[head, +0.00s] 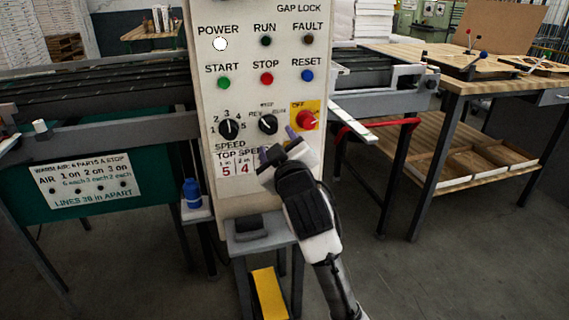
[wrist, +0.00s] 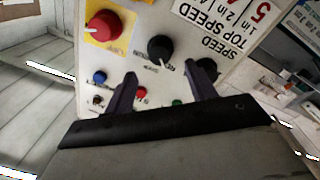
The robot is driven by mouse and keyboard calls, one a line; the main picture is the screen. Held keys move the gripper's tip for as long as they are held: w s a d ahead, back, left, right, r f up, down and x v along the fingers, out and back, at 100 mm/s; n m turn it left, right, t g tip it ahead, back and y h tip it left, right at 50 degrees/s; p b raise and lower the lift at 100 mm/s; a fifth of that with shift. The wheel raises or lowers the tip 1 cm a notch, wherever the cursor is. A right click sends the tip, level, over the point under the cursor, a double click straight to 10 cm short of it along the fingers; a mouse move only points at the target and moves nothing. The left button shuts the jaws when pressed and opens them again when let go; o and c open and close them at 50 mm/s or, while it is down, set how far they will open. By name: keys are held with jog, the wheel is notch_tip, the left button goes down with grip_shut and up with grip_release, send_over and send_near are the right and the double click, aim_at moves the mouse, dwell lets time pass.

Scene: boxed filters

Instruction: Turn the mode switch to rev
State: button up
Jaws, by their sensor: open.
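The mode switch (head: 268,124) is a black round knob on the pale control panel, between the speed knob and the red knob. Its labels are small; "REV" shows at its left in the head view. It also shows in the wrist view (wrist: 160,48), where the panel appears upside down. A white mark is on the knob, but its exact setting is hard to tell. My gripper (head: 278,143) is just below the switch in the head view, fingers apart and empty. In the wrist view the two dark fingers (wrist: 160,85) stand either side of the knob's line, apparently not touching it.
The black speed knob (head: 229,127) is close on the left, and the red knob on its yellow plate (head: 307,120) is close on the right. Start, stop and reset buttons (head: 266,79) sit above. A wooden workbench (head: 455,90) stands at the right.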

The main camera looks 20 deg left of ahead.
jog(key=v, duration=0.6)
jog(key=shift+s+d+b, duration=0.15)
jog(key=shift+s+b, duration=0.2)
jog(key=shift+b, duration=0.05)
